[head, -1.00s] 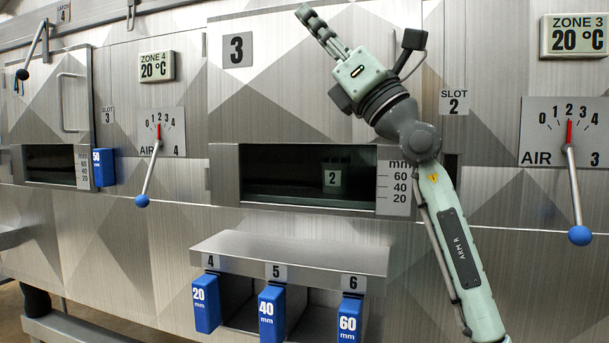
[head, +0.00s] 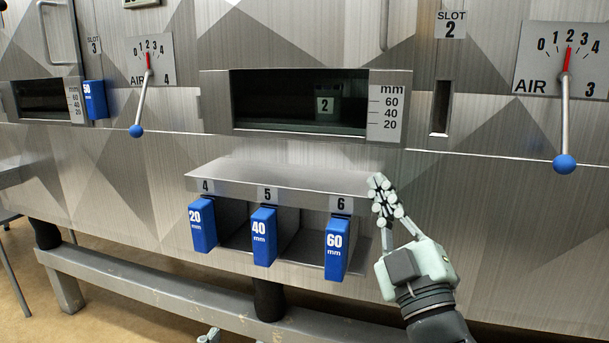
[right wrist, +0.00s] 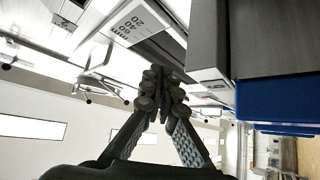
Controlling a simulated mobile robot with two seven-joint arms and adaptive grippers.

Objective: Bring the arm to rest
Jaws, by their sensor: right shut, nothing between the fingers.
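My right gripper (head: 384,195) is shut and empty, fingertips together and pointing up. In the head view it stands at the right end of the steel shelf rack (head: 270,178), beside the blue 60 mm block (head: 336,249). In the right wrist view the fingers (right wrist: 158,88) meet at their tips with nothing between them. Whether the gripper touches the rack I cannot tell. A small pale piece at the bottom edge of the head view may be part of my left gripper (head: 209,336); its jaws are not clear.
Blue 20 mm (head: 202,225) and 40 mm (head: 264,237) blocks hang in the rack. Above is an open window (head: 280,124) with a block marked 2 inside. Air levers with blue knobs stand left (head: 136,131) and right (head: 564,164). A steel rail (head: 150,292) runs below.

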